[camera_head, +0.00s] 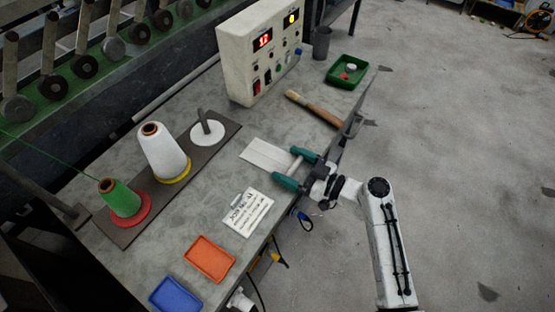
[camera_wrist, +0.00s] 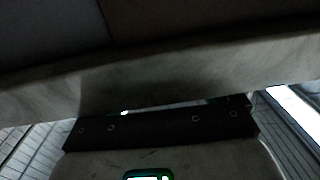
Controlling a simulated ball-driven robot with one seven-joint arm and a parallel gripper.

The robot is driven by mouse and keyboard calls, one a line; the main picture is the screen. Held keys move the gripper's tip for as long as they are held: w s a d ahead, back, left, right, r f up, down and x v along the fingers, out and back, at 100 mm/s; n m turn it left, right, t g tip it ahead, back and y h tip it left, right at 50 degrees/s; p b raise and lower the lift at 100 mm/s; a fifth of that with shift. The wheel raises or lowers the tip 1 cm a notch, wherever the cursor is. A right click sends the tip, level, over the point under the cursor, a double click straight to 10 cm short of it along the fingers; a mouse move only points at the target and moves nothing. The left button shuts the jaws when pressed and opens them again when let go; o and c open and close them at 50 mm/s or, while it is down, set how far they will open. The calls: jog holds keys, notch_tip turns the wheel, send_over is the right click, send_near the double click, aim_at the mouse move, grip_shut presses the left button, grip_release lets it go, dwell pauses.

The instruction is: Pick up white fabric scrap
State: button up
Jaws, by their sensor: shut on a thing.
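The white fabric scrap (camera_head: 266,155) looks like a flat, pale rectangle over the grey table, just left of my gripper. My gripper (camera_head: 294,169) reaches in over the table's right edge, with its green fingers on either side of a narrow pale part. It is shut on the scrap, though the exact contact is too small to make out. I cannot tell whether the scrap rests on the table or is lifted. The wrist view is dark, with a broad pale surface across it, and does not show the grip clearly.
A control box (camera_head: 262,50) stands at the back, with a wooden-handled brush (camera_head: 314,107) and green tray (camera_head: 347,72) nearby. Thread cones (camera_head: 163,152) stand on a dark board at left. A printed card (camera_head: 248,212), orange tray (camera_head: 210,258) and blue tray (camera_head: 175,294) lie in front.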

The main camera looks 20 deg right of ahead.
jog(key=shift+c, duration=0.9)
jog(key=shift+r, duration=0.1)
